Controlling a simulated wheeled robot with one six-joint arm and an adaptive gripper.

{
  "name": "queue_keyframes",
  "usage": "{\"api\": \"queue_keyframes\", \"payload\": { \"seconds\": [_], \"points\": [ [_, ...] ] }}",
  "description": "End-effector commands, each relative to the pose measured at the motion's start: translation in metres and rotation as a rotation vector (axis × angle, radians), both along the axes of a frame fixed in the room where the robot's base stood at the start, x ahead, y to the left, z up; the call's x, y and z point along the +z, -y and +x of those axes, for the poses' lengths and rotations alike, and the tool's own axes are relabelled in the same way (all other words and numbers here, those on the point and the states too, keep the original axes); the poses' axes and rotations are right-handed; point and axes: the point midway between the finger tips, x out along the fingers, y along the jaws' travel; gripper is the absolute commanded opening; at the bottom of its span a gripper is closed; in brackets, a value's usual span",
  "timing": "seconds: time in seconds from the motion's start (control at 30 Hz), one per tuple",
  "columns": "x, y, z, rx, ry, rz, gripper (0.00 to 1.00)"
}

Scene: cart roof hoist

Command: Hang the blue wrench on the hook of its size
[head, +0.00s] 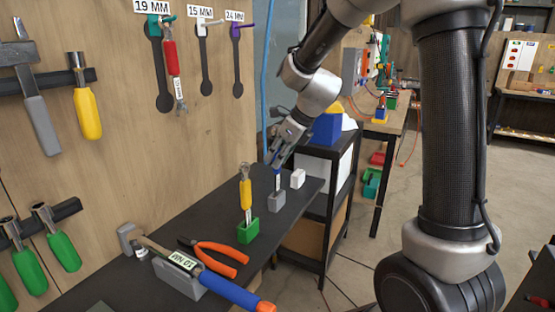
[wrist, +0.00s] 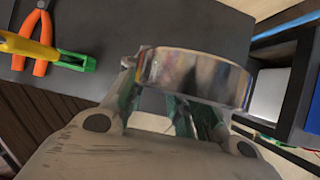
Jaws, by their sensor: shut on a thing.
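The blue wrench (head: 277,180) stands upright at the grey block (head: 277,201) on the dark shelf. My gripper (head: 274,160) is shut on its upper end; in the wrist view its shiny metal ring (wrist: 195,77) lies between the fingers. I cannot tell whether its lower end is still in the block. On the board, the teal hook (head: 153,19) under the 19 MM label has a red wrench (head: 171,62) hanging by it. The white hook (head: 203,22) marked 15 MM and the purple hook (head: 237,25) marked 24 MM are empty over black outlines. No size shows on the blue wrench.
A yellow wrench (head: 245,190) stands in a green block (head: 248,231) left of the grey one. Orange pliers (head: 222,252) and a blue-handled tool (head: 228,289) lie nearer. A white block (head: 298,178) stands right of the grey one. Hammers and green-handled tools hang at left.

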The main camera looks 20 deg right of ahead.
Motion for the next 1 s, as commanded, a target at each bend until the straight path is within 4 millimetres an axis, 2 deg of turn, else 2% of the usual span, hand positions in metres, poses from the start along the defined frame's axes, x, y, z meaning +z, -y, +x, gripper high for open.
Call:
{"api": "queue_keyframes", "payload": {
  "seconds": [0.07,0.37,0.4,0.5,0.53,0.83,1.0],
  "points": [
    [-0.007,0.000,0.000,-0.002,0.000,0.000,0.00],
    [-0.009,0.000,0.000,-0.001,0.001,0.000,0.00],
    [-0.010,0.000,0.000,0.000,0.001,-0.001,0.26],
    [-0.009,0.000,0.000,0.000,0.002,0.000,0.45],
    [-0.009,0.000,0.000,0.000,0.002,0.000,0.46],
    [-0.008,0.000,0.000,0.000,0.002,0.000,0.46],
    [0.009,0.006,-0.005,-0.001,0.005,0.001,0.46]
  ]
}}
